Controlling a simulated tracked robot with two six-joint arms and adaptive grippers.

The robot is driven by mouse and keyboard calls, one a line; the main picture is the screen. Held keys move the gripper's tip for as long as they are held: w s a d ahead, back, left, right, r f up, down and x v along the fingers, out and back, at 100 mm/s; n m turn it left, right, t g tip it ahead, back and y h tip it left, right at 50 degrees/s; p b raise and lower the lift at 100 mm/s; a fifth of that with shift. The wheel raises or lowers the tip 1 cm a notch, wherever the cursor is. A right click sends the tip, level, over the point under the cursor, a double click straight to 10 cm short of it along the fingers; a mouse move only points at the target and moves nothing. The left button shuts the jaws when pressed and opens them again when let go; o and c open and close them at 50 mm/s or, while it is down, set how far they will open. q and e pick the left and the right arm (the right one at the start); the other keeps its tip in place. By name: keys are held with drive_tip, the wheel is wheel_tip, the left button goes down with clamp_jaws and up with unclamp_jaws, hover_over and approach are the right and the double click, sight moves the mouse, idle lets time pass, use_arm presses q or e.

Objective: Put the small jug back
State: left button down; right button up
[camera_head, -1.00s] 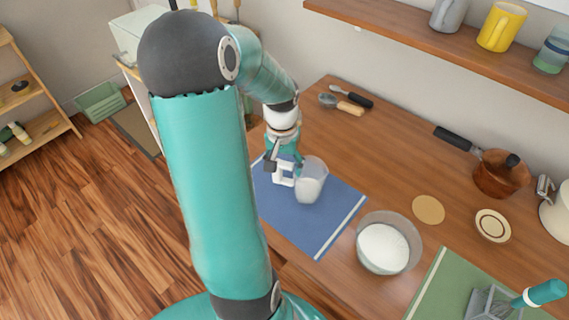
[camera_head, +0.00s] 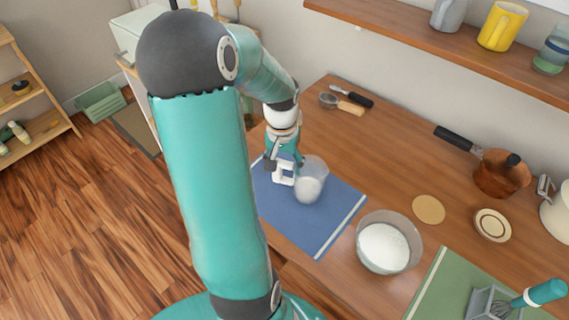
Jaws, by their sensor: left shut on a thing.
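The small jug (camera_head: 310,184) is clear, with a white handle and white contents low inside. It is at the blue mat (camera_head: 331,215) on the wooden counter and looks upright. I cannot tell whether its base touches the mat. My left gripper (camera_head: 283,165) is shut on the jug at its handle side, and its fingers hide part of the handle. My right gripper is not in view.
A glass bowl of white powder (camera_head: 387,243) stands right of the blue mat. A cork coaster (camera_head: 428,209), a small plate (camera_head: 492,225) and a copper pan (camera_head: 500,174) are farther right. A whisk (camera_head: 539,294) lies at the green mat. A wall shelf (camera_head: 420,42) holds mugs.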

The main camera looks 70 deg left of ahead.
use_arm(q)
drive_tip(key=shift+f+b, duration=0.6)
drive_tip(key=shift+f, duration=0.05)
idle(0.8)
drive_tip(key=shift+c, duration=0.6)
unclamp_jaws()
drive_tip(key=c, duration=0.4)
drive_tip(key=shift+o, duration=0.2)
drive_tip(key=shift+r, duration=0.2)
drive_tip(key=shift+s+r+p, duration=0.15)
drive_tip(key=shift+r+p, duration=3.3)
drive_tip(key=shift+r, duration=0.65)
